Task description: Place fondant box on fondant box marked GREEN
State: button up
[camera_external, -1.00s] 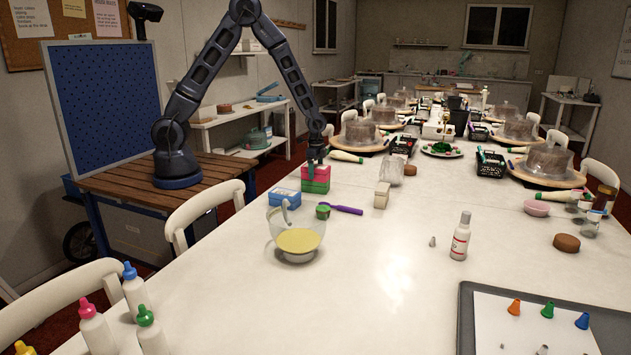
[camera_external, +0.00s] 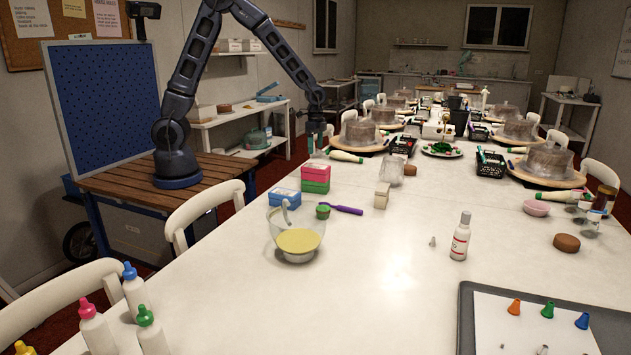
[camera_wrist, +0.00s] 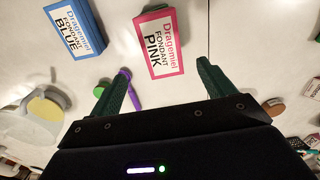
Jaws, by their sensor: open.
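A pink fondant box (camera_external: 316,172) sits on top of a green fondant box (camera_external: 315,187) on the white table. In the wrist view the pink box (camera_wrist: 158,42) shows its label FONDANT PINK and hides the green one below. A blue fondant box (camera_external: 284,198) lies to their left and also shows in the wrist view (camera_wrist: 75,28). My gripper (camera_external: 318,149) is open and empty, raised above the stack and apart from it. In the wrist view its two green fingers (camera_wrist: 160,80) are spread, with the pink box beyond their tips.
A bowl of yellow batter (camera_external: 297,240) stands in front of the boxes. A purple-handled tool (camera_external: 345,210) lies right of it, and a pale block (camera_external: 381,196) stands farther right. The table's near middle is clear.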

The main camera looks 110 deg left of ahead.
jog(key=s+d+r+t, duration=0.1)
jog(key=s+d+r, duration=0.2)
jog(key=d+r, duration=0.6)
jog(key=s+d+r+t, duration=0.1)
jog(key=s+d+r, duration=0.3)
jog(key=d+r, duration=0.5)
jog(key=s+d+r+t, duration=0.1)
jog(key=s+d+r, duration=0.2)
jog(key=s+d, duration=0.3)
jog(key=s+d+r+t, duration=0.1)
jog(key=s+d+r, duration=0.3)
jog(key=s, duration=0.8)
jog(key=d, duration=0.2)
jog(key=shift+d+r+t, duration=0.3)
jog(key=shift+d, duration=0.05)
